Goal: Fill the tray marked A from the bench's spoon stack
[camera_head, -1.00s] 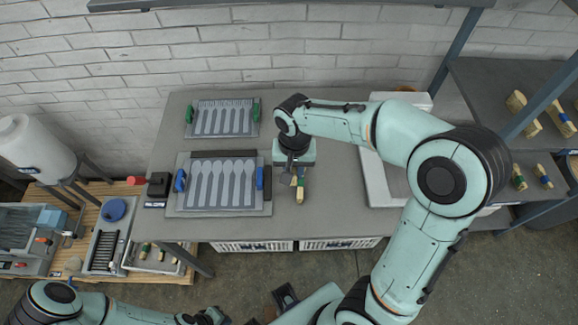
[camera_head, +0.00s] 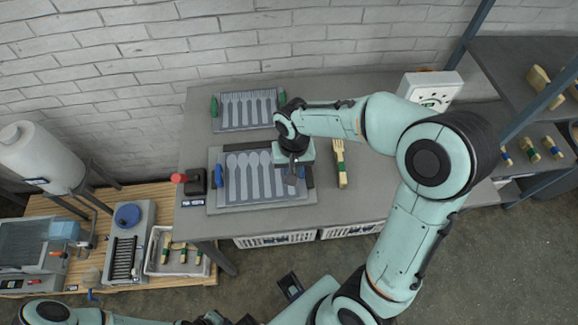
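A grey tray with blue handles (camera_head: 213,196) lies at the front of the bench, with several spoon-shaped hollows showing. A smaller grey tray with green handles (camera_head: 220,129) lies behind it, with fork-like hollows. I cannot read a letter A on either. A wooden utensil with a green and yellow handle (camera_head: 340,163) lies on the bench to the right; its head looks tined, and I cannot tell whether it is a stack. My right gripper (camera_head: 292,179) points down over the front tray's right end; its fingers are too small to read. My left gripper (camera_head: 212,318) is partly cut off at the bottom edge.
A black block with a red knob (camera_head: 194,182) stands left of the front tray. A white panel (camera_head: 430,90) stands at the bench's back right. Dark shelving (camera_head: 510,90) on the right holds wooden-handled items. A white bin (camera_head: 160,262) sits low at left.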

